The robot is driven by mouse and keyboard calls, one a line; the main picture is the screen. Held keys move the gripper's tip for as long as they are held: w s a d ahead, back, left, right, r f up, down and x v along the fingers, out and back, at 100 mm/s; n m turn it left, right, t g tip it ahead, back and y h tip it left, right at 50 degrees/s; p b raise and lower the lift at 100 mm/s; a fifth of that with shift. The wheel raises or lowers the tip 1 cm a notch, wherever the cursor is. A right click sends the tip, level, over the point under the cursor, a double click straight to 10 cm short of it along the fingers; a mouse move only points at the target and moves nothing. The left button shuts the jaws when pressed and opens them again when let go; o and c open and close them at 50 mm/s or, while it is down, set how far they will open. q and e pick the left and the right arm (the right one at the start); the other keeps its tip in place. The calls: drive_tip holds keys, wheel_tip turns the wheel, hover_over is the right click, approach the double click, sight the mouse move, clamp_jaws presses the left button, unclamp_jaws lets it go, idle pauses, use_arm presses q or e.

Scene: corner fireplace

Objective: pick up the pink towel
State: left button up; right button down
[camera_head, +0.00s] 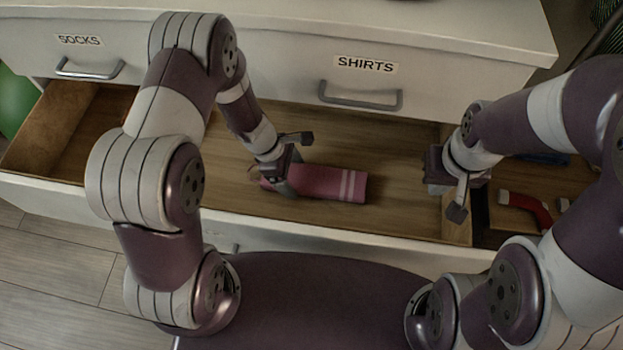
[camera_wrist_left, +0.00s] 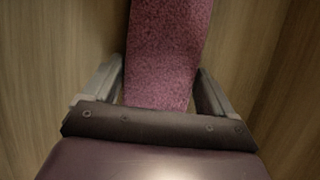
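The pink towel (camera_head: 330,183), folded with pale stripes at its right end, lies in the open drawer (camera_head: 395,205). My left gripper (camera_head: 291,165) is at the towel's left end, with its fingers spread. In the left wrist view the towel (camera_wrist_left: 165,55) runs between the two fingers of my left gripper (camera_wrist_left: 160,80), one finger close to each side. I cannot tell whether the fingers touch it. My right gripper (camera_head: 447,188) is open and empty over the right part of the drawer, near a wooden divider.
Drawer fronts labelled SOCKS (camera_head: 80,41) and SHIRTS (camera_head: 365,65) with metal handles stand above the open drawer. A red item (camera_head: 528,208) lies in the right compartment. A green round object (camera_head: 14,103) is at the left edge. The drawer floor right of the towel is clear.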

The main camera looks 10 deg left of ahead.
sight(292, 174)
use_arm(q)
drive_tip(key=shift+r, duration=0.1)
wheel_tip(292, 174, up, 8)
drive_tip(key=p, duration=0.5)
drive_tip(key=a+p, duration=0.1)
drive_tip(key=a, duration=0.5)
drive_tip(key=a+p, duration=0.1)
drive_tip(key=a, duration=0.5)
drive_tip(key=a+f+p, duration=0.1)
drive_tip(key=a, duration=0.5)
drive_tip(key=shift+w+f+p, duration=0.1)
drive_tip(key=shift+w+p, duration=0.25)
drive_tip(key=shift+p, duration=0.05)
